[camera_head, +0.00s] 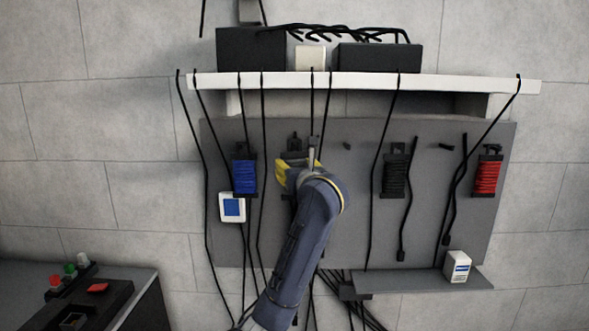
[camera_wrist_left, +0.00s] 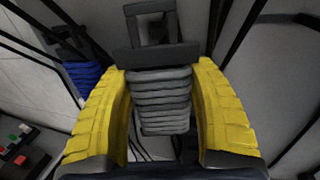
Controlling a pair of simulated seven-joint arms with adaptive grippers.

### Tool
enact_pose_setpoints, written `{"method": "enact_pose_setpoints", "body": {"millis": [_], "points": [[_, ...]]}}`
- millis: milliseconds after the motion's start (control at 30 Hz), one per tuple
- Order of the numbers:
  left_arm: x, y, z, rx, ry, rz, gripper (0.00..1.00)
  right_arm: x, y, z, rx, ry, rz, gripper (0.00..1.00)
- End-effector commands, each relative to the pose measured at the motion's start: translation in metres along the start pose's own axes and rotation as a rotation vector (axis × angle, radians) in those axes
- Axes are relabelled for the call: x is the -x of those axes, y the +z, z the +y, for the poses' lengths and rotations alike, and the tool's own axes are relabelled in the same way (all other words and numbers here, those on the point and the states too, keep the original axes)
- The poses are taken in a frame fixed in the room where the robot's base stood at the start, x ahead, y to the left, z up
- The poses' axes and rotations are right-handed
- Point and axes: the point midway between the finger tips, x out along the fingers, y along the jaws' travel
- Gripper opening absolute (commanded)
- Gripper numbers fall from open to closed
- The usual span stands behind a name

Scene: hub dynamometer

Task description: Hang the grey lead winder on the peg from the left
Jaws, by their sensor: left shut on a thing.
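The grey lead winder (camera_wrist_left: 160,98) sits between the yellow fingers of my left gripper (camera_wrist_left: 165,110), which is shut on it. Its dark frame with a square top loop stands above the fingers in the left wrist view. In the head view my left gripper (camera_head: 298,172) is in front of the grey panel, and only the winder's dark top (camera_head: 294,146) shows above it. A bare peg (camera_head: 347,146) sticks out of the panel to the right of the gripper. Whether the winder touches the panel or a peg cannot be told. My right gripper is not in view.
A blue winder (camera_head: 244,174) hangs to the left, a black winder (camera_head: 394,174) and a red winder (camera_head: 487,174) to the right. Loose black leads hang from the white shelf (camera_head: 370,83) across the panel (camera_head: 350,220). Another small bare peg (camera_head: 446,148) shows farther right.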

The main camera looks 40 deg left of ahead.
Motion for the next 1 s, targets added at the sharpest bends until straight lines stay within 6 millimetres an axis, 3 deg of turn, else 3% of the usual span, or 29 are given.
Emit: {"method": "enact_pose_setpoints", "body": {"millis": [500, 1000], "points": [[-0.025, -0.001, -0.006, -0.001, 0.002, -0.001, 0.22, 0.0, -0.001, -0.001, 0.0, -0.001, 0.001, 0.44], [-0.037, -0.01, -0.01, 0.0, 0.0, -0.001, 0.22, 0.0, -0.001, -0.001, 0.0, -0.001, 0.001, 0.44]]}}
